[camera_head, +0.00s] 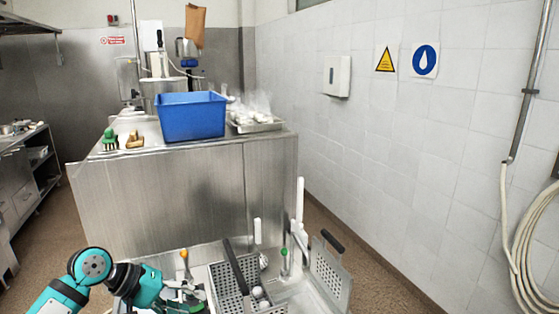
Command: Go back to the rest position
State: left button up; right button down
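My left arm, teal and black, comes in at the lower left. Its gripper (192,298) is at the bottom edge of the picture, just left of a perforated metal basket (222,282). The fingers are small and partly cut off, so I cannot tell whether they are open or shut, or whether they touch anything. A second perforated panel or basket (330,276) with a dark handle stands tilted to the right. My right arm and gripper are not in view.
A steel counter (160,205) stands ahead, bearing a blue bin (192,117), brushes (110,140) and a metal tray (258,126). Upright utensils, one with a green tip (284,252), stand around the baskets. A tiled wall and coiled hose (530,255) are on the right.

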pick_arm(q)
jog(key=s+d+f+m+y, duration=0.2)
jog(key=s+d+f+m, duration=0.1)
jog(key=s+f, duration=0.45)
jog(key=s+d+f+m+y, duration=0.1)
jog(key=s+d+f+m, duration=0.15)
jog(key=s+f, duration=0.55)
jog(key=s+a+f+y, duration=0.1)
jog(key=s+a+y, duration=0.2)
jog(key=s, duration=0.4)
jog(key=s+a+f+y, duration=0.1)
jog(key=s+a+y, duration=0.15)
jog(key=s, duration=0.45)
notch_tip(320, 180, down, 31)
jog(key=s+g+b, duration=0.2)
jog(key=b, duration=0.1)
jog(key=s+a+f, duration=0.1)
jog(key=s+f, duration=0.6)
jog(key=f, duration=0.1)
jog(key=s+a+f+b, duration=0.1)
jog(key=s+a+f, duration=0.1)
jog(key=s+f, duration=0.6)
jog(key=shift+s+a+f+m+g+b, duration=0.15)
jog(key=shift+s+a+m+g+b, duration=0.15)
jog(key=shift+m, duration=0.15)
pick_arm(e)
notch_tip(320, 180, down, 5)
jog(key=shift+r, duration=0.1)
